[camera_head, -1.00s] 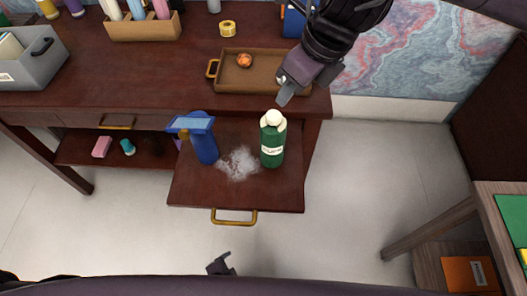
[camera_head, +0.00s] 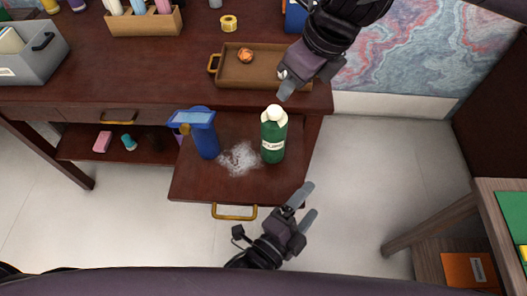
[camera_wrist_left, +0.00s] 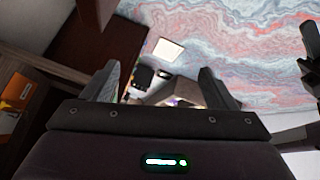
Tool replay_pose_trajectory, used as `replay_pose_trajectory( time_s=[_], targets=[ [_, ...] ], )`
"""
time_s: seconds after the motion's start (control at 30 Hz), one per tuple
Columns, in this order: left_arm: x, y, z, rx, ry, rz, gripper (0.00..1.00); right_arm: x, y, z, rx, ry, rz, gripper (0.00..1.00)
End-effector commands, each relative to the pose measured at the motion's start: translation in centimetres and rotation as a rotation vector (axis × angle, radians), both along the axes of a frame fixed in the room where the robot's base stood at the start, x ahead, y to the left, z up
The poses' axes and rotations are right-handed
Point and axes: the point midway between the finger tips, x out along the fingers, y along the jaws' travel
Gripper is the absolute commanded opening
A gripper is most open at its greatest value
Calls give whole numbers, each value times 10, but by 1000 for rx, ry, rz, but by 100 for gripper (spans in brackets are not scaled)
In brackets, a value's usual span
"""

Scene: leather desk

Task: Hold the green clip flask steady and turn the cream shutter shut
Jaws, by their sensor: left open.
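The green clip flask (camera_head: 273,140) stands upright on the pulled-out drawer board, near its right side. It has a pale label and a cream shutter (camera_head: 274,114) on top. My right gripper (camera_head: 284,88) hangs just above and to the right of the shutter, apart from it; its fingers overlap in the view, so I cannot tell how far they are open. My left gripper (camera_head: 306,208) is open and empty, in front of the drawer's right front corner and below the flask in the picture. In the left wrist view its two fingers (camera_wrist_left: 157,85) stand apart with nothing between them.
A wooden tray (camera_head: 232,77) lies on the desk behind.

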Motion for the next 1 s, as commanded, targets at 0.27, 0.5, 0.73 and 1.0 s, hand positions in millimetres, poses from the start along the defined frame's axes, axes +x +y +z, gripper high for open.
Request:
replay_pose_trajectory(
  time_s=[0.27,0.5,0.73,1.0],
  targets=[
    [50,39,19,-447,261,192,80,0,0,0,0,0,0,36],
    [83,74,36,-880,434,324,80,0,0,0,0,0,0,36],
    [97,92,45,-1109,501,371,80,0,0,0,0,0,0,36],
    [124,88,47,-1145,507,377,80,0,0,0,0,0,0,36]
  ],
)
